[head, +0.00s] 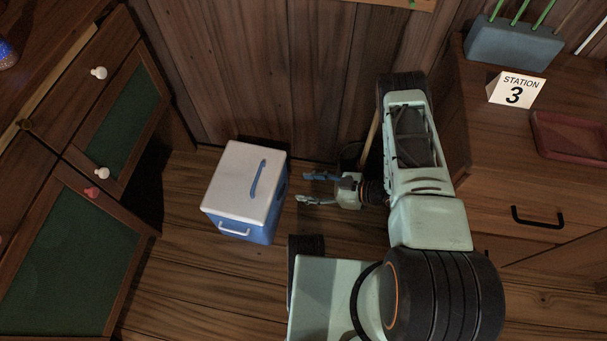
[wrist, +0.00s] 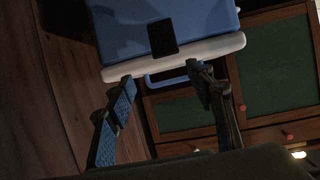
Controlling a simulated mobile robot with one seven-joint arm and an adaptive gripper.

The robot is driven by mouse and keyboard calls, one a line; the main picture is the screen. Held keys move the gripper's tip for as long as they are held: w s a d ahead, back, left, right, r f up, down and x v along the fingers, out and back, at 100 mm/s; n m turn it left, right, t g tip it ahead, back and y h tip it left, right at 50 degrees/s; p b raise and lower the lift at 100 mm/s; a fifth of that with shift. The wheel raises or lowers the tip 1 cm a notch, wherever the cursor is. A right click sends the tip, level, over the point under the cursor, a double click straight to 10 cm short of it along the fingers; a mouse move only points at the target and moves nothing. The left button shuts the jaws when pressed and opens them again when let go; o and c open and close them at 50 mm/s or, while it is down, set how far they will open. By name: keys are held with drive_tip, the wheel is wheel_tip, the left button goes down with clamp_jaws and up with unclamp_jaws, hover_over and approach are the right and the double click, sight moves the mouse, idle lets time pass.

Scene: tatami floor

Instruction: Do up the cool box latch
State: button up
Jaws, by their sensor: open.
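The cool box (head: 233,188) stands on the floor, with a blue body and a white lid that looks down on the body. A blue handle (head: 258,178) lies on the lid, and a white loop (head: 235,231) is on its near side. My gripper (head: 302,187) is open and empty, just right of the box and apart from it. In the wrist view the box (wrist: 215,22) appears upside down. A dark latch (wrist: 163,37) shows on its side against the lid's rim (wrist: 210,48); I cannot tell whether it is fastened. My open gripper (wrist: 160,73) points toward that side.
Wooden cabinets with green panels (head: 60,260) stand at the left. A wooden counter (head: 480,180) at the right bears a station 3 sign (head: 515,91), a grey holder (head: 512,45) and a red tray (head: 570,135). A panelled wall is close behind. Floor is clear in front of the box.

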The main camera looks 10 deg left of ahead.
sight(283, 189)
drive_tip(key=shift+n+g, duration=0.3)
drive_tip(key=shift+g, duration=0.1)
drive_tip(key=x, duration=0.2)
drive_tip(key=b+x, duration=0.1)
drive_tip(key=x, duration=0.1)
drive_tip(key=b+x, duration=0.1)
drive_tip(key=x, duration=0.1)
drive_tip(key=shift+s+a+f, duration=0.25)
drive_tip(key=shift+a+f, duration=0.1)
drive_tip(key=c, duration=1.2)
drive_tip(key=shift+o, duration=0.2)
drive_tip(key=shift+a+r+h+p, duration=0.25)
drive_tip(key=shift+r+h+p, duration=0.15)
drive_tip(key=shift+p, duration=0.15)
drive_tip(key=shift+a+f, duration=0.1)
drive_tip(key=shift+f, duration=0.1)
